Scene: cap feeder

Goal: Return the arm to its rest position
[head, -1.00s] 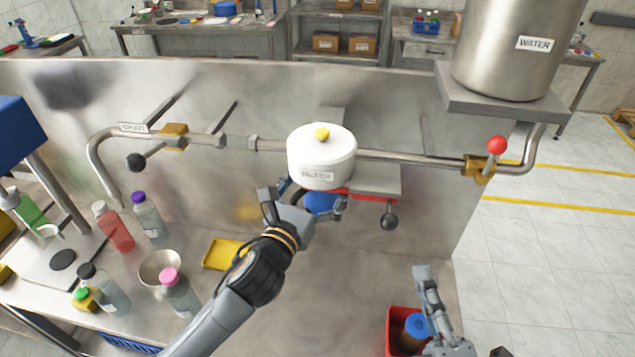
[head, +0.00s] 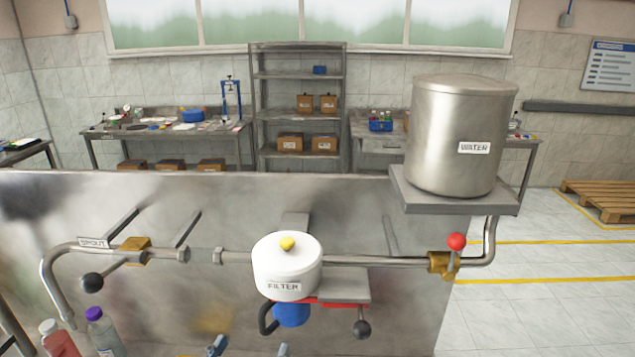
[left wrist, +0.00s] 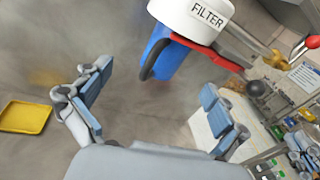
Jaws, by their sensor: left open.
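My left gripper (head: 250,350) shows only as fingertips at the bottom edge of the head view, below the filter. In the left wrist view my left gripper (left wrist: 155,95) has its fingers spread wide with nothing between them. The white filter housing (head: 287,268), with a yellow knob on top, sits on the pipe. A blue part (head: 291,314) with a black handle is under it. In the left wrist view the filter (left wrist: 198,18) and the blue part (left wrist: 172,60) are beyond the fingers, apart from them. My right gripper is out of view.
A steel water tank (head: 460,135) stands on a shelf at the right, above a red-knobbed valve (head: 456,242). The spout pipe (head: 62,262) bends down at the left, near bottles (head: 100,330). A yellow tray (left wrist: 25,117) lies left in the left wrist view.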

